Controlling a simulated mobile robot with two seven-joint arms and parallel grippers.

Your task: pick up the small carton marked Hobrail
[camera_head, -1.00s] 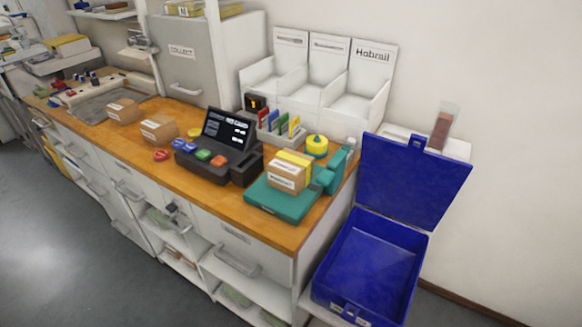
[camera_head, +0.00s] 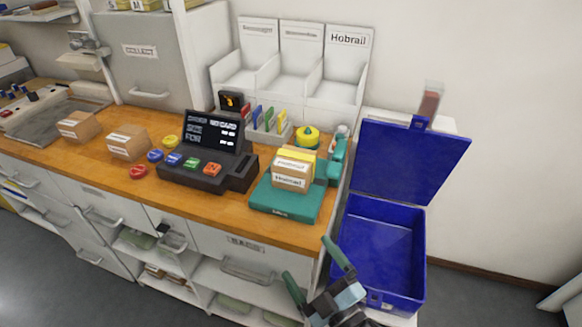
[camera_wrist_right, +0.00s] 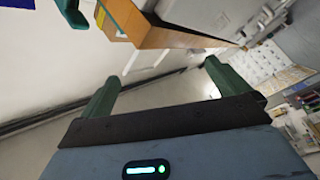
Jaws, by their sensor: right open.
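The small carton marked Hobrail (camera_head: 290,178) is a brown box with a white label and a yellow top. It sits on the teal scale-like platform (camera_head: 284,207) at the right end of the wooden counter. My right gripper (camera_head: 315,262) is open and empty, in front of the counter's right end and below the carton, apart from it. Its two green fingers also show spread in the right wrist view (camera_wrist_right: 155,88), with nothing between them. The carton cannot be made out in the wrist view. My left gripper is in no frame.
An open blue case (camera_head: 384,250) stands right of the counter with its lid raised. A black terminal (camera_head: 205,165) is left of the carton. Two brown cartons (camera_head: 127,142) (camera_head: 79,126) lie further left. White bins, one marked Hobrail (camera_head: 345,80), stand behind.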

